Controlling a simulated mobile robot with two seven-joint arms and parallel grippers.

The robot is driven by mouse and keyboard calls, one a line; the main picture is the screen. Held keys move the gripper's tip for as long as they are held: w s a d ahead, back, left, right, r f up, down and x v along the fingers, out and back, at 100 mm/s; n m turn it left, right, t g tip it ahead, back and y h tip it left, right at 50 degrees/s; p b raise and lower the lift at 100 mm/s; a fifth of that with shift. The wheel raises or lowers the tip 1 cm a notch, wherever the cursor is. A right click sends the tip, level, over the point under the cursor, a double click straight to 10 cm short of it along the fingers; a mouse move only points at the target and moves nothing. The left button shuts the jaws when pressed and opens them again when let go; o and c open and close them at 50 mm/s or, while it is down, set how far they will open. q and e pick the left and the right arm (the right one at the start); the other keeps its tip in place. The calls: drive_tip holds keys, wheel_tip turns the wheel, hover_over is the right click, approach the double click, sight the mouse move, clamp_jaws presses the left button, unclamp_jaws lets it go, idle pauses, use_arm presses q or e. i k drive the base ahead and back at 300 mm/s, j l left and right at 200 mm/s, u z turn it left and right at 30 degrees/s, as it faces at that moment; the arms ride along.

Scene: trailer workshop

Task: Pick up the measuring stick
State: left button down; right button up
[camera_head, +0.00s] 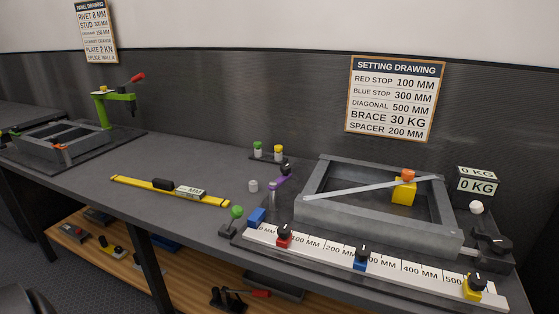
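The measuring stick (140,184) is a long, thin yellow bar lying flat on the dark grey workbench, left of centre. A black block (163,184) sits near its middle. Beside that block is a small grey display (190,192) marked MM; its number is too small to read. The stick's right end lies near a small white-grey cylinder. Nothing covers the stick. Neither of my grippers shows in the head view.
A metal frame with a diagonal bar (345,189) and a ruler rail (325,252) with red, blue and yellow stops fill the bench's right side. A green clamp (118,97) stands at the back left. The bench (165,155) is clear behind the stick. Tools lie on a wooden shelf below.

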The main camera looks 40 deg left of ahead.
sight(167, 187)
drive_tip(key=u, duration=2.05)
drive_tip(key=z, duration=0.5)
